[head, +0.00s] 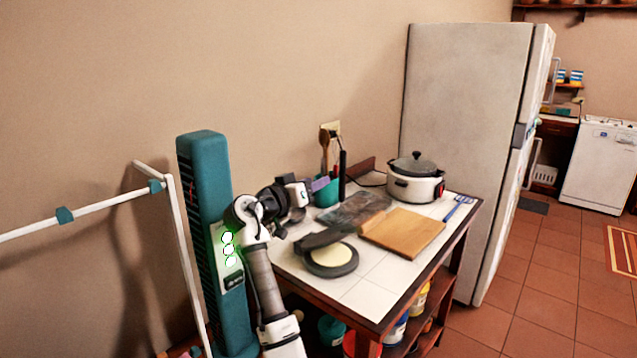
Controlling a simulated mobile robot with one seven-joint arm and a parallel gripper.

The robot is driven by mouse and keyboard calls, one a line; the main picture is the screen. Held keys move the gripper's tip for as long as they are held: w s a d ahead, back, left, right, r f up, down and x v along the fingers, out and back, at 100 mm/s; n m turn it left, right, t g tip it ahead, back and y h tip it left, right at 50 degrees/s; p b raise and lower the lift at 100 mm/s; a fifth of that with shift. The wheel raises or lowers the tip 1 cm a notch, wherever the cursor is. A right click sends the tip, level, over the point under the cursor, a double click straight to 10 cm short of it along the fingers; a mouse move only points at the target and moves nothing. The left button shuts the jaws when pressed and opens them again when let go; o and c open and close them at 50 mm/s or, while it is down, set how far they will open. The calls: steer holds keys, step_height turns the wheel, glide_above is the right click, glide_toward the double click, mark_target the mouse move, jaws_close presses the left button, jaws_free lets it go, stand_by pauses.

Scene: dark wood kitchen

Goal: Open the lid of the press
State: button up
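The press (331,272) is a dark, round, flat thing on the near part of the white-tiled table. A pale round disc shows on it, with a dark flat piece at its back left edge. I cannot tell whether that piece is the lid or a handle. My gripper (298,212) is at the table's left end, above and to the left of the press and apart from it. Its fingers are small and partly hidden by my wrist, so I cannot tell whether they are open.
A wooden board (403,232) lies right of the press, with a dark slab (355,212) behind it. A lidded pot (415,182) stands at the back right. A teal holder (326,195) with utensils stands at the back left. A white rail (90,222) is at far left.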

steer(key=b+v, duration=0.2)
steer(key=v, duration=1.1)
steer(key=shift+s+r, duration=0.25)
steer(key=shift+s, duration=0.1)
stand_by(0.4)
stand_by(0.5)
steer(key=b+v, duration=0.4)
steer(key=v, duration=0.9)
steer(key=shift+s+a, duration=0.15)
steer(key=shift+s, duration=0.2)
